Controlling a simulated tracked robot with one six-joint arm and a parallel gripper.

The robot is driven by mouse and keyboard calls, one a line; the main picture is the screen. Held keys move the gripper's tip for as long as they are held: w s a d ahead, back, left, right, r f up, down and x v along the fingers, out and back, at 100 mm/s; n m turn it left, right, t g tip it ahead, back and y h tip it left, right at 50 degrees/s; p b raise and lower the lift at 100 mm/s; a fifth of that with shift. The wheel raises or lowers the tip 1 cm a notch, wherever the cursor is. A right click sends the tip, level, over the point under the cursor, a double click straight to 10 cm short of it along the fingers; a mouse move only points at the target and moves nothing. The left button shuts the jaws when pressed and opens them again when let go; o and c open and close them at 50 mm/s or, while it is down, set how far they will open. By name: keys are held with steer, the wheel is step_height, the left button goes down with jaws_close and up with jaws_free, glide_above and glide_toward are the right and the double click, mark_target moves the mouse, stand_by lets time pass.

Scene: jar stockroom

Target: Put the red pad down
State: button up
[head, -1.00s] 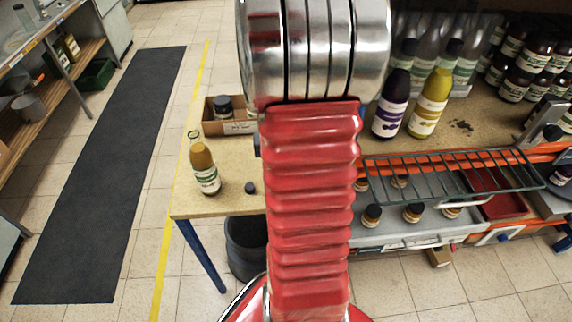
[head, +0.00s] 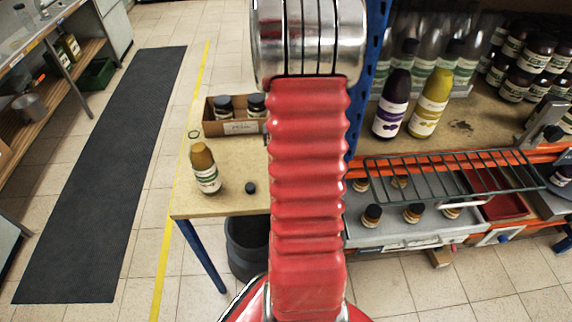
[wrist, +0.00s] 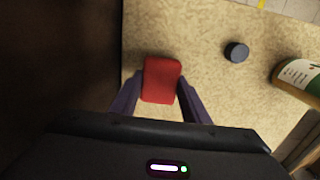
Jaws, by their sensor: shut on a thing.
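The red pad (wrist: 161,80) shows in the wrist view as a small rounded block between my fingertips. My gripper (wrist: 160,88) is shut on it, with one dark finger on each side. Below the pad is the speckled tan table top, which also shows in the head view (head: 235,200). I cannot tell whether the pad touches the table or hangs a little above it. In the head view my own arm hides the gripper and the pad.
A dark cap (wrist: 237,52) and a bottle (wrist: 300,76) stand right of the pad in the wrist view. In the head view, a box of jars (head: 240,127) sits at the table's back. A wire rack (head: 450,176) juts out at right.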

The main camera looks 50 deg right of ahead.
steer(key=shift+f, duration=0.55)
steer(key=o, duration=1.1)
steer(key=shift+f, duration=0.1)
step_height(320, 180, up, 12)
steer(key=shift+r, duration=0.1)
stand_by(0.5)
